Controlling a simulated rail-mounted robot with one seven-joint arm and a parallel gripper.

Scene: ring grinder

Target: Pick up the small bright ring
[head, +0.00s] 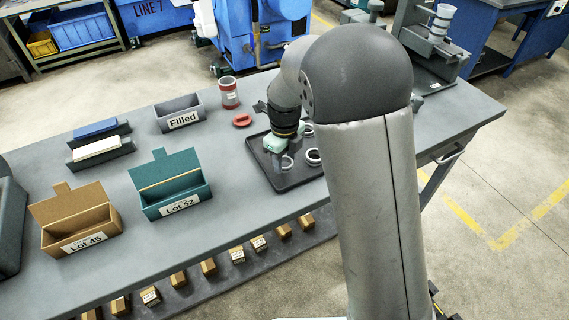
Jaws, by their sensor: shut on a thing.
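My gripper (283,160) points down over the dark tray (284,186) at the right part of the bench. Its jaws are shut on a small bright ring (288,163), seen at the fingertips. Whether the ring still touches the tray cannot be told from this view. Another ring, light with a dark opening (313,157), lies in the tray just right of the gripper. A further grey ring (307,130) shows behind it. My arm hides the right side of the tray.
A red ring-shaped piece (242,120) and a red-grey cup (229,93) stand behind the tray. A grey "Filled" bin (180,116), a teal "Lot 52" box (172,187) and a brown "Lot 45" box (75,220) stand left. Bare bench lies between the teal box and tray.

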